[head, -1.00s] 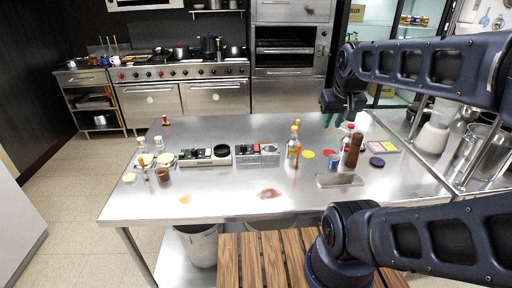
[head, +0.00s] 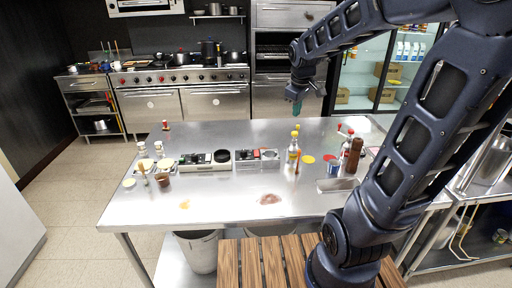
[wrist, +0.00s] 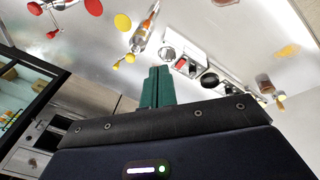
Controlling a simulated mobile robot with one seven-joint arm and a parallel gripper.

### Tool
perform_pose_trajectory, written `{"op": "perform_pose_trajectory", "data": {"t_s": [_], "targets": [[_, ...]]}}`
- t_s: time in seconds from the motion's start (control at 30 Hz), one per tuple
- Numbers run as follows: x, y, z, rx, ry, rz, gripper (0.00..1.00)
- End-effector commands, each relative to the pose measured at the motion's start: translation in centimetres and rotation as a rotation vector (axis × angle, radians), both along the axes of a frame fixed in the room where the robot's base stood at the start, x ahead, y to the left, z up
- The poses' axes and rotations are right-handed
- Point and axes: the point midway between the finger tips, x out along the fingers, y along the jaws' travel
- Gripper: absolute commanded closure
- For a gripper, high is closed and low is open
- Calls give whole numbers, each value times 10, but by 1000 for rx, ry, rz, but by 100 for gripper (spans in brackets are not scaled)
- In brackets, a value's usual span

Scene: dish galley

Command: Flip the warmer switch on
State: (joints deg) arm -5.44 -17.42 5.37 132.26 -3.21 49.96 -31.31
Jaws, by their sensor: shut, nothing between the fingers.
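Two low metal switch units stand side by side on the steel table: a left unit (head: 196,166) and a right unit (head: 247,164). I cannot tell which is the warmer's, nor read any switch position. My gripper (head: 297,108) is shut and empty, its teal fingers pointing down above the table's far part, right of and behind both units. The fingers (wrist: 157,72) show close together in the wrist view.
An oil bottle (head: 293,152) stands right of the units, with a pepper mill (head: 354,156) and a blue can (head: 333,168) farther right. Jars and a brown cup (head: 163,180) stand left.

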Motion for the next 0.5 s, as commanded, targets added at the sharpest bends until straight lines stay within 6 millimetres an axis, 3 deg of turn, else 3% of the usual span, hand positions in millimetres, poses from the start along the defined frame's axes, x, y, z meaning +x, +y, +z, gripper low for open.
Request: {"op": "perform_pose_trajectory", "data": {"t_s": [0.5], "targets": [[86,65,-50,-96,82,426,100]]}}
